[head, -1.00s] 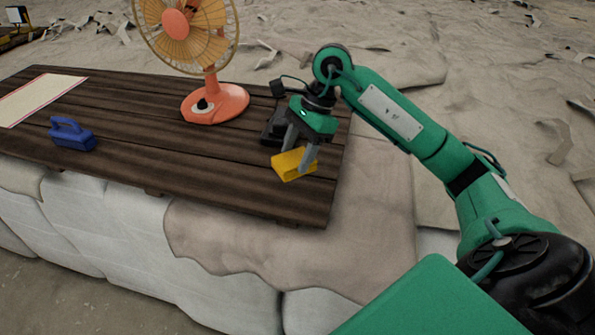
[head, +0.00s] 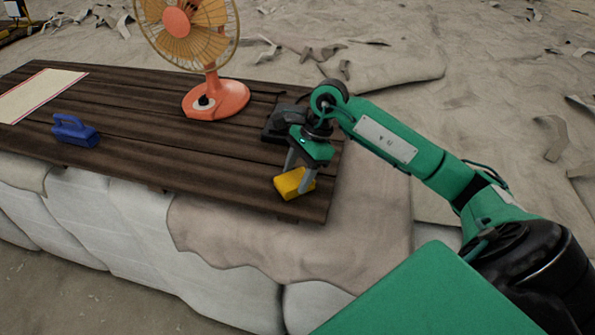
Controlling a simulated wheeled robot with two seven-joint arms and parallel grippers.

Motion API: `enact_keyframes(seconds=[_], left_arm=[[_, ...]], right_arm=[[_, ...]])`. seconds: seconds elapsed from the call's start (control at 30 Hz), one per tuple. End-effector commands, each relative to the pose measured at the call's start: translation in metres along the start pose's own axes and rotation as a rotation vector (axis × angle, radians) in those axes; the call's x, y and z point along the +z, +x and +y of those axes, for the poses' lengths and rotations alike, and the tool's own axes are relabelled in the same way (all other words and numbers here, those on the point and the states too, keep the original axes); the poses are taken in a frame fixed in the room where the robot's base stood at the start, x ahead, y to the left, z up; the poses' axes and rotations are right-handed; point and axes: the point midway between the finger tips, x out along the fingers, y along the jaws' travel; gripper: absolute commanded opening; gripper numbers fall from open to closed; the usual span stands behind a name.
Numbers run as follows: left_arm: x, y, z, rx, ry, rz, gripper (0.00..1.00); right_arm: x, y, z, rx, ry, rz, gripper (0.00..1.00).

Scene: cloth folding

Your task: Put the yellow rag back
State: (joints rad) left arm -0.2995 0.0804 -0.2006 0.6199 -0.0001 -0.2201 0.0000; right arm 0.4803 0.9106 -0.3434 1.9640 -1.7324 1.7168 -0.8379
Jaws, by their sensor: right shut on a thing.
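The yellow rag (head: 291,183) is a small folded block at the right end of the dark plank table (head: 190,172), close to its front edge. My right gripper (head: 296,178) points down with its two fingers on either side of the rag and is shut on it. The rag is at or just above the planks; I cannot tell whether it touches them. The fingers hide part of its right side. My left gripper is out of view.
An orange fan (head: 215,97) stands at the back of the table. A black object (head: 283,122) sits just behind my right gripper. A blue brush with a handle (head: 74,131) and a pale sheet with a red border (head: 38,94) lie at the left. The middle planks are clear.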

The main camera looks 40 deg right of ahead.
Motion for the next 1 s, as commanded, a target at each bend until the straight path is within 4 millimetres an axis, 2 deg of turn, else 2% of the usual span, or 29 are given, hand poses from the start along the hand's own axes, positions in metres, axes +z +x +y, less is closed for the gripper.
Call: enact_keyframes(seconds=[0.07, 0.1, 0.17, 0.2, 0.53, 0.6, 0.77, 1.0], left_arm=[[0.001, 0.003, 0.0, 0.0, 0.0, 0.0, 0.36], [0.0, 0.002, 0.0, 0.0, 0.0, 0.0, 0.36], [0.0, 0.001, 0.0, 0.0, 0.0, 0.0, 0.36], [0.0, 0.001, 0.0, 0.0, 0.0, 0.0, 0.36], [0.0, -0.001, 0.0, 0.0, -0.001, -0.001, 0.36], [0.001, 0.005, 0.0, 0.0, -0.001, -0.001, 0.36], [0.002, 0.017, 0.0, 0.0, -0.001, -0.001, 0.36], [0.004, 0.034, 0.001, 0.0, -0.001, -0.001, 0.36]], right_arm=[[-0.001, 0.002, 0.0, 0.0, 0.0, 0.0, 0.35], [0.0, 0.001, 0.0, 0.0, 0.0, 0.0, 0.61], [0.0, 0.001, 0.0, 0.0, 0.0, 0.0, 0.73], [0.0, 0.001, 0.0, 0.0, 0.0, 0.0, 0.75], [0.001, -0.002, 0.0, 0.0, 0.0, 0.0, 0.75], [-0.001, -0.005, -0.001, -0.002, -0.001, 0.0, 0.75], [-0.002, -0.027, -0.001, -0.005, -0.001, 0.002, 0.75], [-0.001, -0.07, -0.001, -0.005, 0.0, 0.0, 0.75]])
